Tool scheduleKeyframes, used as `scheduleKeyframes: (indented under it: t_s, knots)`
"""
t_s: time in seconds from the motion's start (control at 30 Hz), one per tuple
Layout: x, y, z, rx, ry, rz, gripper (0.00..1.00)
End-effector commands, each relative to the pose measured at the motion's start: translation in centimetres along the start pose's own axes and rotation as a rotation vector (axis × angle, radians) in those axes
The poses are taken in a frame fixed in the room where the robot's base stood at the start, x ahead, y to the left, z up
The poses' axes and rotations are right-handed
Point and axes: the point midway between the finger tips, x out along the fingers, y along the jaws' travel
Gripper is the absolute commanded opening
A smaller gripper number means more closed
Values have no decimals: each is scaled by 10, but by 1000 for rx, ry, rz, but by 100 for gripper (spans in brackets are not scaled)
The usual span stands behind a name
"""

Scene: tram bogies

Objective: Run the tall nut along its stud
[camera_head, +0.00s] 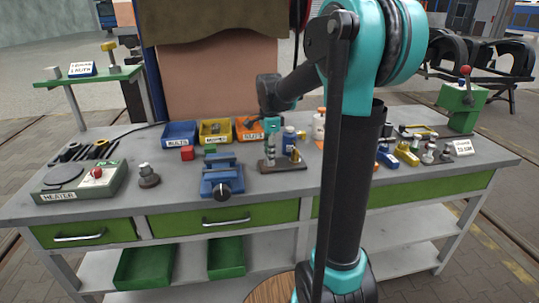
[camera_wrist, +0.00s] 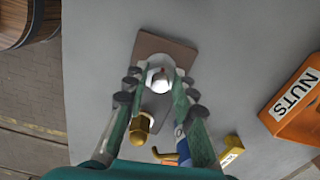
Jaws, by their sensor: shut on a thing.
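The tall nut (camera_wrist: 157,78) shows in the wrist view as a bright silvery piece over a brown base plate (camera_wrist: 174,48). My gripper (camera_wrist: 158,82) is shut on it, with one green-grey finger on each side. The stud's top is a small dark spot inside the nut. In the head view, my gripper (camera_head: 270,140) points down over the base plate (camera_head: 284,167) on the bench, and its fingers hide the nut there. I cannot tell how far down the stud the nut sits.
A brass piece (camera_head: 296,155) and a blue bottle (camera_head: 289,138) stand close to the right of my gripper. A blue vise (camera_head: 222,178) is to the left. The orange NUTS bin (camera_head: 250,130), yellow bin (camera_head: 215,132) and blue BOLTS bin (camera_head: 180,134) line the back.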

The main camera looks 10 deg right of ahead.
Motion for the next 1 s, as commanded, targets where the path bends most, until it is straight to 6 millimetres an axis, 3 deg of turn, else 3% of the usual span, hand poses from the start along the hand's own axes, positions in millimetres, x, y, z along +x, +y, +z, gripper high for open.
scheduleKeyframes:
  t_s: [0.4, 0.93, 0.97, 1.0]
  knots:
    - [-1, -1, 1, 181, -1, -2, 0]
    - [-1, -1, 1, 204, -2, -2, 0]
    - [-1, -1, 1, 204, -2, -2, 26]
    - [-1, -1, 1, 204, -2, -2, 31]
